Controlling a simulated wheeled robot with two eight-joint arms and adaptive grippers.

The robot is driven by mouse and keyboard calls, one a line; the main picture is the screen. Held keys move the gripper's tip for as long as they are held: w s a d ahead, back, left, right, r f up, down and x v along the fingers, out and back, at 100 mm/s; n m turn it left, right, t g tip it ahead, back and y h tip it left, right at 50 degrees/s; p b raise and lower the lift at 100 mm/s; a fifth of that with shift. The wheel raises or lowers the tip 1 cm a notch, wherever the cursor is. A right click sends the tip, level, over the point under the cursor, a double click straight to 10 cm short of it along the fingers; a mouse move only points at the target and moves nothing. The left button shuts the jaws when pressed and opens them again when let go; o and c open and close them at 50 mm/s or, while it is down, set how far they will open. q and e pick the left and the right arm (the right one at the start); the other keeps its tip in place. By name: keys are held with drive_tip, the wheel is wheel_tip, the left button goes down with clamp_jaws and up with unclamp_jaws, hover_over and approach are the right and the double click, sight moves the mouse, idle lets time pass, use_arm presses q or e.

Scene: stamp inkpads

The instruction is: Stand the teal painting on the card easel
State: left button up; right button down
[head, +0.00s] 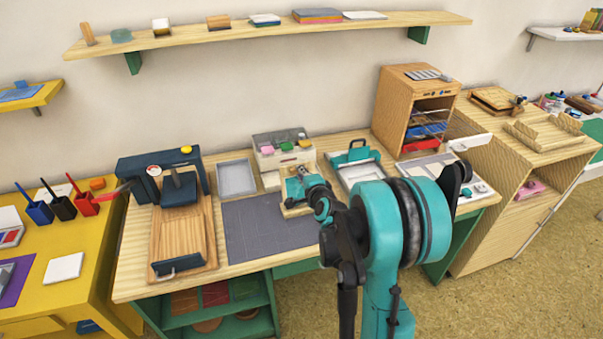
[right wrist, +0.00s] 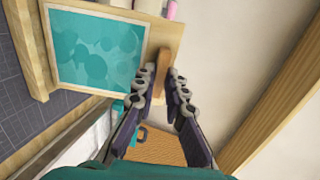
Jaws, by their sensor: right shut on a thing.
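The teal painting (right wrist: 95,50) is a mottled teal square on a pale wooden board. It also shows in the head view (head: 297,187), partly hidden by my right gripper (head: 322,204). In the right wrist view my right gripper (right wrist: 162,82) is shut on a brown wooden tab (right wrist: 163,66) at the painting board's edge. A pale wooden ledge (right wrist: 29,45), which looks like the card easel, runs along the opposite edge of the painting. In the head view the easel's ledge (head: 291,211) is at the desk mat's right. I cannot tell whether the painting touches the ledge. My left gripper is out of view.
A grey mat (head: 262,232) lies in front on the desk. A stamping press (head: 175,185) stands left, with a grey tray (head: 236,177) beside it. A drawer box (head: 282,150) is behind the painting. A teal-clipped tray (head: 357,168) and a wooden cabinet (head: 400,105) stand right.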

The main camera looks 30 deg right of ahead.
drive_tip(key=c, duration=1.5)
unclamp_jaws()
drive_tip(key=shift+s, duration=0.15)
drive_tip(key=v, duration=1.1)
drive_tip(key=shift+s+r, duration=0.15)
drive_tip(key=shift+s, duration=0.25)
drive_tip(key=shift+a, duration=0.15)
drive_tip(key=s+a+n+g+y, duration=0.2)
drive_tip(key=s+a+n, duration=0.1)
drive_tip(key=a+n, duration=0.35)
drive_tip(key=s+a+n+g+y, duration=0.1)
drive_tip(key=s+a+n+y, duration=0.15)
drive_tip(key=a+n, duration=0.4)
drive_tip(key=s+a+f+n+g, duration=0.1)
drive_tip(key=s+a+n, duration=0.1)
drive_tip(key=s, duration=0.2)
drive_tip(key=s+a+f+n+g, duration=0.1)
drive_tip(key=s+n+g, duration=0.1)
drive_tip(key=s+n, duration=0.1)
drive_tip(key=s+a+n+g+h, duration=0.1)
drive_tip(key=s+a+n, duration=0.1)
drive_tip(key=s, duration=0.2)
drive_tip(key=shift+s+a+f+n, duration=0.3)
drive_tip(key=shift+s+a+f, duration=0.1)
